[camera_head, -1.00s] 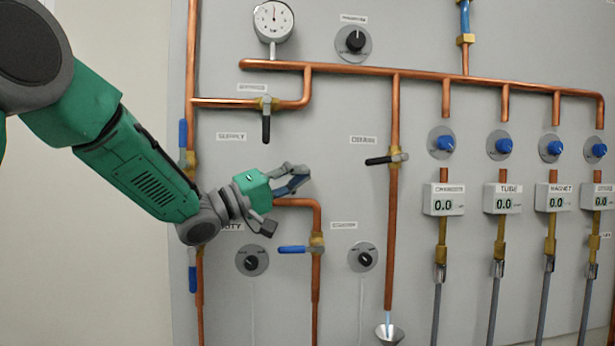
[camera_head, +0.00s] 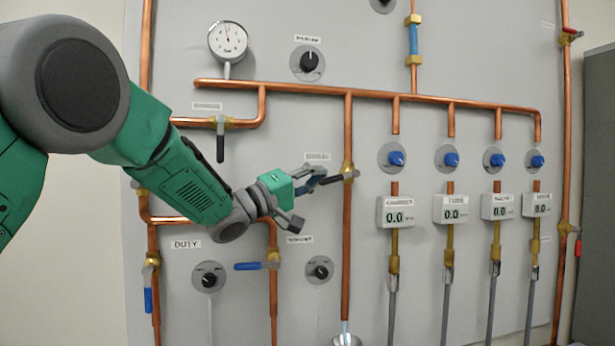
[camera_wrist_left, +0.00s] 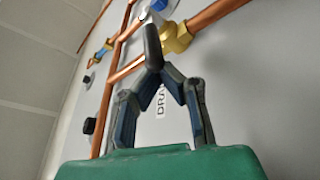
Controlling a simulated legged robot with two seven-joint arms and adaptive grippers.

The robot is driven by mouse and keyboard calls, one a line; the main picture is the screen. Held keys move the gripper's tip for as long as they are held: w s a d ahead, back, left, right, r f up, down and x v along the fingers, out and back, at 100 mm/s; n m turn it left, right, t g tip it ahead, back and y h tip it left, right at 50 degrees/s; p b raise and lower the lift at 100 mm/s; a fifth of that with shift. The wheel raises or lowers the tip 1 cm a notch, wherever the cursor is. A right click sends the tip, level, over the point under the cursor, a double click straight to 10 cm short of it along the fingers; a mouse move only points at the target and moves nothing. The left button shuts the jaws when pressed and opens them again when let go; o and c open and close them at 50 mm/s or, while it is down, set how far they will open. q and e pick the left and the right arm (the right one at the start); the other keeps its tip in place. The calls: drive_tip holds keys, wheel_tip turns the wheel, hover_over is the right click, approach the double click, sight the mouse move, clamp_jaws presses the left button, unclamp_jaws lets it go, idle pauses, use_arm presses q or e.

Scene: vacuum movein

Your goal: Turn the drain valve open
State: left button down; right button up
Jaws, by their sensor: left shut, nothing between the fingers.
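The drain valve (camera_head: 347,171) is a brass body on a vertical copper pipe, under a small label that reads DRAIN in the wrist view. Its black lever (camera_head: 334,179) points left, roughly level, across the pipe. My left gripper (camera_head: 318,179) is shut and empty, with its fingertips at the lever's free end. In the left wrist view the fingertips (camera_wrist_left: 152,66) meet just below the dark lever (camera_wrist_left: 152,40), with the brass body (camera_wrist_left: 176,38) beside it. I cannot tell whether they touch. My right gripper is not in view.
A blue-handled valve (camera_head: 262,265) and a black knob (camera_head: 320,269) sit below my gripper. A black-handled valve (camera_head: 220,132) is up left. Digital readouts (camera_head: 396,212) stand right of the drain pipe. A funnel (camera_head: 346,341) is under the pipe's lower end.

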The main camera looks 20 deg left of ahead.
use_arm(q)
drive_tip(key=f+t+b, duration=0.1)
drive_tip(key=n+t+b, duration=0.1)
drive_tip(key=shift+w+d+f+h+b, duration=0.2)
drive_tip(key=shift+d+f+h+b, duration=0.05)
drive_tip(key=shift+f+h+b, duration=0.15)
drive_tip(key=shift+d+f+t, duration=0.4)
drive_tip(key=shift+d+f, duration=0.1)
drive_tip(key=shift+d, duration=0.2)
drive_tip(key=shift+w+a+f, duration=0.1)
drive_tip(key=shift+w+f, duration=0.05)
drive_tip(key=shift+f, duration=0.05)
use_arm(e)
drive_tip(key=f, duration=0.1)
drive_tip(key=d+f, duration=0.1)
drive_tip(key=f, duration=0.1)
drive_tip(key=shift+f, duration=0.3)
use_arm(q)
drive_tip(key=shift+a+f, duration=0.1)
drive_tip(key=shift+a, duration=0.05)
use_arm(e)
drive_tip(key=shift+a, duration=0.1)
